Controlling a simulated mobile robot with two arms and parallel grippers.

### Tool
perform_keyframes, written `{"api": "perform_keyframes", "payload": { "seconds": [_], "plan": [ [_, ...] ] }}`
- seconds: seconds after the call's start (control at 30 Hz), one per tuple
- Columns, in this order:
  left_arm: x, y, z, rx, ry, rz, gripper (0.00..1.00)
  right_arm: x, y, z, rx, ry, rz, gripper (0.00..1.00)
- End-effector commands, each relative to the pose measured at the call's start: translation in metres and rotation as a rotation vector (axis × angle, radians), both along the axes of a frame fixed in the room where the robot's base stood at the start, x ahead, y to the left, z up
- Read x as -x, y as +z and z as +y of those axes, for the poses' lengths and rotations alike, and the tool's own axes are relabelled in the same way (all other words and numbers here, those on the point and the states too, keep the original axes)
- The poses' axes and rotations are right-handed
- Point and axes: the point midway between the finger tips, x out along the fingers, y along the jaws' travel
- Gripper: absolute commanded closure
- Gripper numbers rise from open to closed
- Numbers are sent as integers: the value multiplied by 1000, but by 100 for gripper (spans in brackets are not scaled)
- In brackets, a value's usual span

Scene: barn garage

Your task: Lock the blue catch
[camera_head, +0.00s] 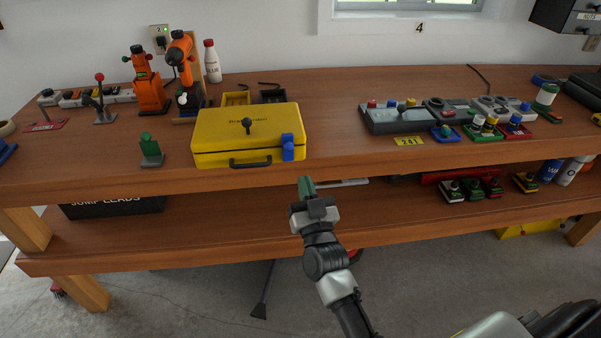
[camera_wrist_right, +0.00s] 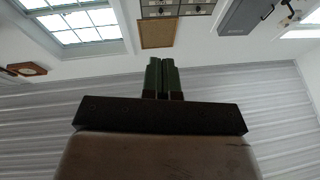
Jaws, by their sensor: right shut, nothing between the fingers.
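The blue catch (camera_head: 287,147) is on the front right of a yellow case (camera_head: 215,148) on the workbench. The case lid is down, with a black knob on top and a black handle on its front. The catch looks flat against the front; I cannot tell whether it is locked. My right gripper (camera_head: 306,185) is just below and a little right of the catch in the head view, in front of the bench edge and apart from the case. Its green fingers (camera_wrist_right: 161,77) are together and empty in the right wrist view. My left gripper is not in view.
The wooden workbench (camera_head: 330,136) has free room right of the case. A grey control panel (camera_head: 395,120) and several small coloured switches stand farther right. Orange tools (camera_head: 149,85) and a green-topped lever (camera_head: 150,147) stand left. A lower shelf (camera_head: 230,222) lies beneath.

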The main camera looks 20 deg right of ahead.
Motion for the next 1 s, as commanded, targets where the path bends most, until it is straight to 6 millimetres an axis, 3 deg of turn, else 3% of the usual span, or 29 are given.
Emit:
{"api": "perform_keyframes", "payload": {
  "seconds": [0.1,0.23,0.47,0.83,0.93,1.0],
  "plan": [
    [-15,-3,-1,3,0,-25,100,18,-5,3,-1,0,1,100],
    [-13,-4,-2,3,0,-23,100,28,-6,4,0,0,0,100],
    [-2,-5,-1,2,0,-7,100,32,-6,5,0,0,-1,100],
    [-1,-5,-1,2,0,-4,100,31,-8,5,0,1,4,100],
    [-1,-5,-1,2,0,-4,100,29,-27,9,4,17,52,100],
    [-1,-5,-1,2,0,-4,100,27,-57,15,8,43,129,100]
  ]
}}
